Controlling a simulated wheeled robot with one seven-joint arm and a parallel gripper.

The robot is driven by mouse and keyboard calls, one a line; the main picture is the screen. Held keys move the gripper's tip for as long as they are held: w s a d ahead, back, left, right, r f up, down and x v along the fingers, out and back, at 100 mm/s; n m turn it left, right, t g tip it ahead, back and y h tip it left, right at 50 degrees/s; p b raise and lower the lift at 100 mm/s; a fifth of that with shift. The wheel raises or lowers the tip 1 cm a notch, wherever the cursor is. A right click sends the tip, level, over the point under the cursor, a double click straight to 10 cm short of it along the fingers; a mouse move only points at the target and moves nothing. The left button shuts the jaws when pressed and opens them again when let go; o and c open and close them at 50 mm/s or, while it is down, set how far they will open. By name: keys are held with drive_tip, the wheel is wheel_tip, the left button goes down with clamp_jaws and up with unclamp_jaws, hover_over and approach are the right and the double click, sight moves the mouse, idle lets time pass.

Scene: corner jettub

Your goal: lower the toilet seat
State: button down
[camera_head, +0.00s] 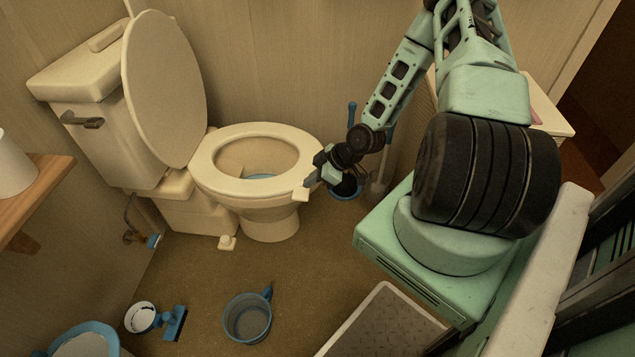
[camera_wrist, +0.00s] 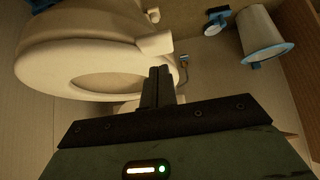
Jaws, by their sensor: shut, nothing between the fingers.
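The cream toilet (camera_head: 262,215) stands at the left against the wall. Its large oval lid (camera_head: 165,90) is raised and leans back toward the tank (camera_head: 85,85). The seat ring (camera_head: 225,180) lies flat on the bowl, with a small tab (camera_head: 302,194) at its front right. My gripper (camera_head: 318,170) is shut and empty beside the front rim, close to the tab; I cannot tell whether it touches. In the wrist view the toilet (camera_wrist: 60,65) fills the left and the tab (camera_wrist: 156,44) shows just beyond my shut fingers (camera_wrist: 159,75).
A blue pot (camera_head: 247,318) and a small white-and-blue item (camera_head: 142,317) lie on the floor. A blue-rimmed bin (camera_head: 85,343) stands at the lower left. A blue-handled brush (camera_head: 351,115) is behind my gripper. A wooden shelf (camera_head: 45,180) juts in at left.

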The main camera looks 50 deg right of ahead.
drive_tip(key=p+v, duration=0.2)
drive_tip(key=v, duration=0.8)
drive_tip(key=shift+s+d+r+p, duration=0.2)
drive_tip(key=shift+s+p, duration=0.05)
drive_tip(key=shift+p, duration=0.05)
